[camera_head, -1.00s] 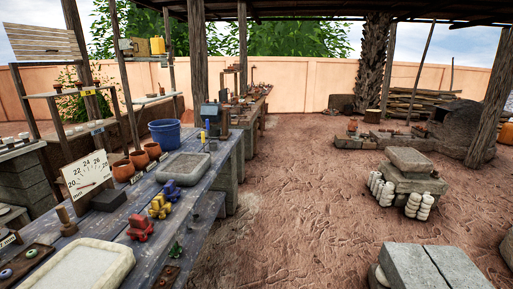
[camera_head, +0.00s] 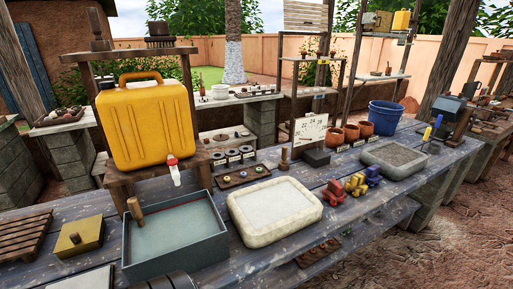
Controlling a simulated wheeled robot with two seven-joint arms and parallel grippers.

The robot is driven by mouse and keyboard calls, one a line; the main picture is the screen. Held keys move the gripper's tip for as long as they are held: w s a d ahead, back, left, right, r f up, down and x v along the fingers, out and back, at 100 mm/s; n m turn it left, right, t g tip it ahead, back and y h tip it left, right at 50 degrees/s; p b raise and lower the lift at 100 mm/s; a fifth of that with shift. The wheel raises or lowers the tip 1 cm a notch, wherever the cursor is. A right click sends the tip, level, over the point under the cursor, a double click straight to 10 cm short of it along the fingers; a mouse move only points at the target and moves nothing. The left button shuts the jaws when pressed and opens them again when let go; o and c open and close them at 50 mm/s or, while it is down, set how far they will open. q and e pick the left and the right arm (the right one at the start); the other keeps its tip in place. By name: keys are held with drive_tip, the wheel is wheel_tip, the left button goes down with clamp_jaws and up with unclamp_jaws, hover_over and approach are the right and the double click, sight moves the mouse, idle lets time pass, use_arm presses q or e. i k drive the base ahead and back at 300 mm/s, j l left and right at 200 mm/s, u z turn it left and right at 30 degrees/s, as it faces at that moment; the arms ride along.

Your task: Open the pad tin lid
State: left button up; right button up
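A small, low, brass-yellow box (camera_head: 82,243) with a dark knob on top sits at the left front of the bench. It looks like the pad tin, and its top appears closed. Its lower sides are partly hard to make out.
A grey-blue open tray (camera_head: 220,238) with a wooden-handled tool stands right of the tin. A slatted wooden rack (camera_head: 24,236) lies left of it. A yellow jerrycan (camera_head: 148,122) stands behind on a raised stand. A pale stone basin (camera_head: 312,210) is farther right.

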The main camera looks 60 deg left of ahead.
sight(78, 228)
drive_tip(key=u, duration=0.9)
drive_tip(key=l+u, duration=0.1)
drive_tip(key=u, duration=1.3)
drive_tip(key=k+u, duration=0.1)
drive_tip(key=u, duration=0.85)
